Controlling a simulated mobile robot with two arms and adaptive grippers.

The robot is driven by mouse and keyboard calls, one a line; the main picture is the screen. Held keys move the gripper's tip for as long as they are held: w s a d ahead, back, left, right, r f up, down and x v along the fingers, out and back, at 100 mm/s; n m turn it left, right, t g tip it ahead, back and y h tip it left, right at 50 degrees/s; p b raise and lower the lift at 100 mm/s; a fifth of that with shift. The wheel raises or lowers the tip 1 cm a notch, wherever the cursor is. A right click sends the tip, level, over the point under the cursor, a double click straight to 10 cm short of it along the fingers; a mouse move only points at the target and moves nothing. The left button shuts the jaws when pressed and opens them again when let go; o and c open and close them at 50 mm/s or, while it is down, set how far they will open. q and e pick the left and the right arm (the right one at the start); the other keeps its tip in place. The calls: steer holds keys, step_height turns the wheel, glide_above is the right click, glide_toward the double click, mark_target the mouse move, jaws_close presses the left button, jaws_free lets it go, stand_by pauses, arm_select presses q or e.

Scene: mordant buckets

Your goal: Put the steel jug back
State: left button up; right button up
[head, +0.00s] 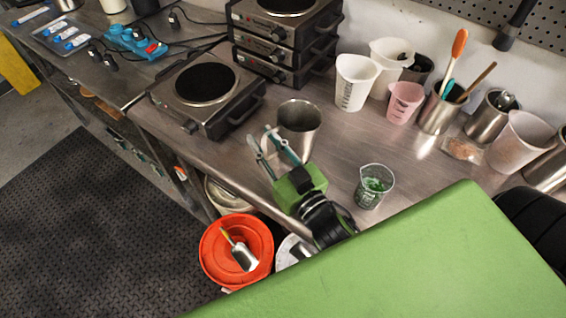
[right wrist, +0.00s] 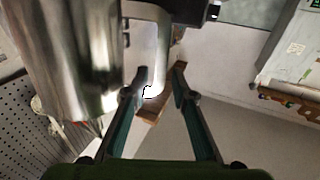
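The steel jug (head: 298,128) stands upright on the steel bench, right of the single hot plate. It also fills the upper left of the right wrist view (right wrist: 65,60), with its pale handle (right wrist: 158,50) to the right of its body. My right gripper (head: 267,140) is at the jug's near left side, by the handle. In the right wrist view its two fingers (right wrist: 161,72) are apart, with the lower end of the handle showing between the tips. Contact cannot be told. My left gripper is not in view.
A beaker with green contents (head: 374,188) stands right of my gripper. The hot plate (head: 207,88) is left of the jug, and stacked hot plates (head: 280,48) stand behind it. Cups and steel pots line the wall. An orange bucket (head: 222,262) is below the bench edge.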

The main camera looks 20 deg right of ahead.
steer(key=s, duration=0.3)
steer(key=s+d+f, duration=0.1)
steer(key=s, duration=0.6)
steer(key=shift+s+d+f, duration=0.1)
steer(key=shift+d+f, duration=0.1)
steer(key=shift+f, duration=0.2)
steer(key=shift+s+d+r, duration=0.25)
steer(key=shift+s+r, duration=0.15)
steer(key=shift+s, duration=0.35)
